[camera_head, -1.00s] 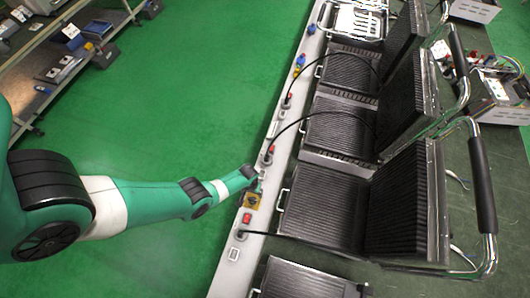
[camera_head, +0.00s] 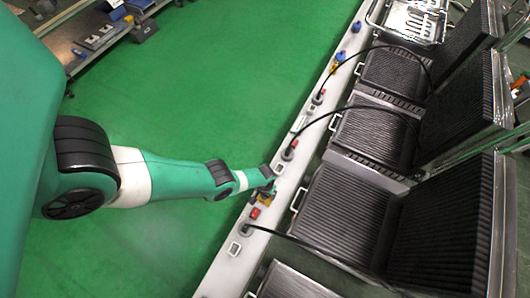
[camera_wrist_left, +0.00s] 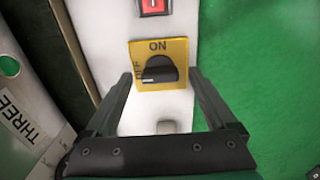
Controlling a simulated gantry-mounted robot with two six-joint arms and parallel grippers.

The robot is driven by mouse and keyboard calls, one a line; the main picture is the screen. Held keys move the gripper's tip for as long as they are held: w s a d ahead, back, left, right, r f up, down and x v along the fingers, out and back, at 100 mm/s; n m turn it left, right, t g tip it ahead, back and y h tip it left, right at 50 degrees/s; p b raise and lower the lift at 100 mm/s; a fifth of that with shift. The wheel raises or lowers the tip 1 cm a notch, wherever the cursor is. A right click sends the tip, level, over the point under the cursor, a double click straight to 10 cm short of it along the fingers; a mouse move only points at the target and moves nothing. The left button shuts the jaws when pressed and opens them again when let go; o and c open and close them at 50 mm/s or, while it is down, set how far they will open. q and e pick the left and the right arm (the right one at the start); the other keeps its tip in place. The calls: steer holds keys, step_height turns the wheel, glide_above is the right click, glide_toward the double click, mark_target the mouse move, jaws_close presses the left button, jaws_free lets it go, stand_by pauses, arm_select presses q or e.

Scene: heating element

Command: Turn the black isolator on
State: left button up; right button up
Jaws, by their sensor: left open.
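The black isolator (camera_wrist_left: 157,69) is a rotary knob on a yellow plate (camera_wrist_left: 177,50) marked ON at the top and OFF at the left side. Its white pointer line points left, toward OFF. My left gripper (camera_wrist_left: 158,88) is open, with one finger on each side of the knob and a gap on both sides. In the head view my left gripper (camera_head: 268,187) is over the white rail, and it partly hides the yellow plate (camera_head: 266,199). My right gripper is in neither view.
A red switch (camera_wrist_left: 153,5) sits just above the yellow plate on the white rail (camera_head: 232,262). Black contact grills (camera_head: 340,215) with raised lids line the right side, and black cables run from the rail. Green floor lies open to the left.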

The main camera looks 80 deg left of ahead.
arm_select(q)
steer(key=shift+c, duration=0.2)
steer(key=c, duration=1.3)
steer(key=shift+c, duration=0.2)
steer(key=shift+m, duration=0.3)
steer(key=m, duration=0.4)
steer(key=m+b, duration=0.1)
steer(key=m, duration=0.8)
steer(key=shift+m, duration=2.2)
